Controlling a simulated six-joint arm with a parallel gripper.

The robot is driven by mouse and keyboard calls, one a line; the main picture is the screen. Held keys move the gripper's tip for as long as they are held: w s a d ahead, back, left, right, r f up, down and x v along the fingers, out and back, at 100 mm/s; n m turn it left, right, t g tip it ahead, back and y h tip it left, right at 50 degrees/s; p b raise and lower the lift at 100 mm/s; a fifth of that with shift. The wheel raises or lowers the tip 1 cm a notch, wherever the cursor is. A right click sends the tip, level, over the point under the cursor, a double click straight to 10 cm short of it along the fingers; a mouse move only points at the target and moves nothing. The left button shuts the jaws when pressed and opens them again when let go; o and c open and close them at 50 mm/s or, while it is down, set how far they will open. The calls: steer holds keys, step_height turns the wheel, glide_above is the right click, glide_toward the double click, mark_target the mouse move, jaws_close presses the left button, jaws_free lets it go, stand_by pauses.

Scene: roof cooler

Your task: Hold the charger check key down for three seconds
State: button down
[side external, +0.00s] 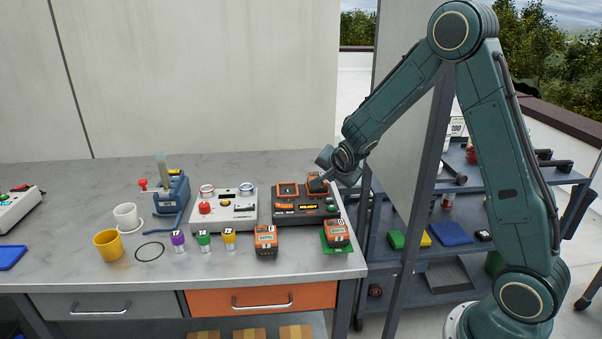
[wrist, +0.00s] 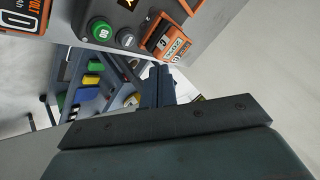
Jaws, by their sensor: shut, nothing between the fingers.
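The dark charger (side external: 290,217) stands at the right of the bench, with a lit orange display and orange bays or packs along its top. A round green button (side external: 332,209) sits at its right front; it also shows in the wrist view (wrist: 102,30), beside a small grey button (wrist: 126,40). I cannot tell which one is the check key.
Orange battery packs (side external: 266,240) stand before the charger, one (side external: 337,233) on a green pad. A white control box (side external: 223,210) is to its left. Colored small jars (side external: 203,239), a yellow mug (side external: 108,245) and a white cup (side external: 126,216) stand farther left. A shelf cart (side external: 440,267) stands right.

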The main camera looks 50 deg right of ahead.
mark_target(330, 204)
steer(key=shift+f, duration=2)
steer(key=shift+f, duration=0.85)
stand_by(5.2)
